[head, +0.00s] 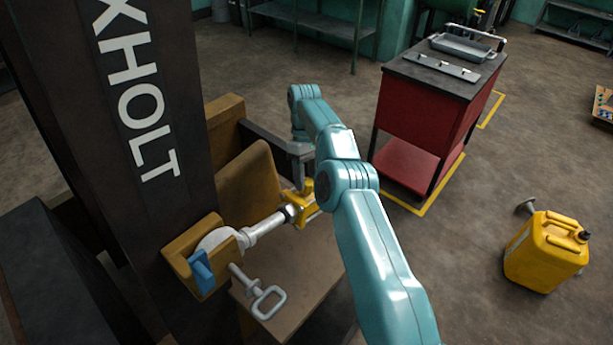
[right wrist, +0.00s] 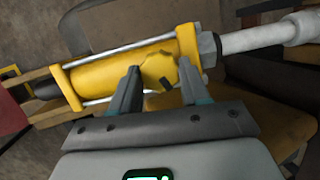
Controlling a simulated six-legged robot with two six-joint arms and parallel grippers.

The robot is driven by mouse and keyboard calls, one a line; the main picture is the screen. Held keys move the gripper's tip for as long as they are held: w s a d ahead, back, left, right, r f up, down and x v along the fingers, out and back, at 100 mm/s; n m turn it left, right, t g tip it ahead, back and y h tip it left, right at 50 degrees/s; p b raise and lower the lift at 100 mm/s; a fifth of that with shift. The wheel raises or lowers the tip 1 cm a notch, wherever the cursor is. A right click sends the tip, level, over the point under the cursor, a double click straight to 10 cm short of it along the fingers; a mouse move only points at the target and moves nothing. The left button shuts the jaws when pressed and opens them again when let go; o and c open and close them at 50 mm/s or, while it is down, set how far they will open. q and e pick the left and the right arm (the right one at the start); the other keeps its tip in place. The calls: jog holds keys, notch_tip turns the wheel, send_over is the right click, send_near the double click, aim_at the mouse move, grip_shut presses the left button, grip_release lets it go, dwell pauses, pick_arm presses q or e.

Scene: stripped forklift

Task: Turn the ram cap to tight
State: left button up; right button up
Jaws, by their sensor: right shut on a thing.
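The ram lies across the forklift. In the head view its yellow body (head: 306,207) shows only partly behind my right arm, with a silver rod (head: 266,225) running left to a pale rod end in an ochre bracket. In the right wrist view the yellow ram body (right wrist: 105,72) lies across the top, its rod at the right. The yellow ram cap (right wrist: 158,68), with a small dark mark, sits on the ram's side between my right gripper's (right wrist: 160,69) two fingers, which are shut on it. In the head view my right gripper (head: 301,181) is partly hidden by its arm. My left gripper is not in view.
A dark mast (head: 125,100) lettered "XHOLT" stands at left. A pin with a loop handle (head: 266,300) and a blue part (head: 201,270) are near the bracket. A red cart (head: 431,107) and yellow jerrycan (head: 545,252) stand at right, with open floor between.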

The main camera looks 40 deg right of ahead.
jog(key=shift+m, duration=0.3)
jog(key=o, duration=1.1)
jog(key=shift+c, duration=0.2)
jog(key=shift+r, duration=0.1)
